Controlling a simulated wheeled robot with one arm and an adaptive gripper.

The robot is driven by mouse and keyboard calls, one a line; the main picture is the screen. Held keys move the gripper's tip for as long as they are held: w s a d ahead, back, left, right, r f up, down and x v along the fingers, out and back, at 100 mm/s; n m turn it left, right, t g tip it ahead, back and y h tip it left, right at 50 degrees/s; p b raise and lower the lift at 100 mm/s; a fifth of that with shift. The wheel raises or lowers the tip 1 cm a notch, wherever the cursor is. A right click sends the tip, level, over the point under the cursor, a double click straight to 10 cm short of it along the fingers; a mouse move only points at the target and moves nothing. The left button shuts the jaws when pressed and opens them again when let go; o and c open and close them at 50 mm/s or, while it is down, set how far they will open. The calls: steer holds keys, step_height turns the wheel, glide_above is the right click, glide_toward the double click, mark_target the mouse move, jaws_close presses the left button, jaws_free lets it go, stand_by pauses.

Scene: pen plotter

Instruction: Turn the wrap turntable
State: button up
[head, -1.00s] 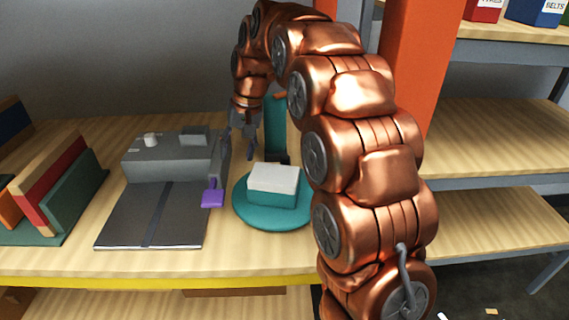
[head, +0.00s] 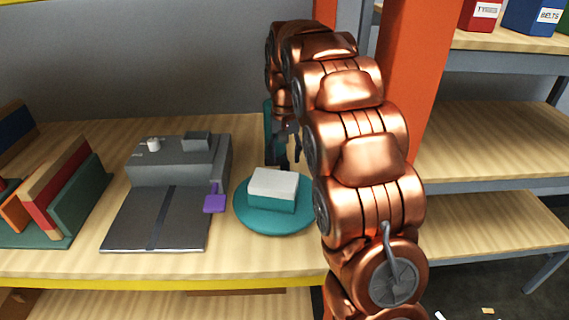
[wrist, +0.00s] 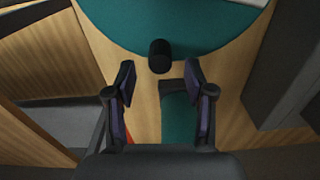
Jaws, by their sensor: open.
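The wrap turntable is a round teal disc (head: 250,220) on the bench, with a teal box with a white top (head: 273,184) on it. In the wrist view the disc (wrist: 130,22) fills the top, and a dark round knob (wrist: 160,56) stands at its near rim. My gripper (wrist: 160,80) is open and empty. The knob lies just beyond the fingertips, about midway between them, with no contact visible. In the head view my gripper (head: 292,150) is behind the turntable, partly hidden by my arm, which also covers the disc's right edge.
A grey machine (head: 175,160) with a dark flat plate and a purple tab (head: 214,202) stands left of the turntable. A teal upright piece (head: 268,125) is close by my gripper. Upright boards (head: 60,195) stand at far left. An orange post (head: 415,80) rises at right.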

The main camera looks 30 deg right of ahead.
mark_target(285, 161)
steer(key=shift+f, duration=1.85)
jaws_close()
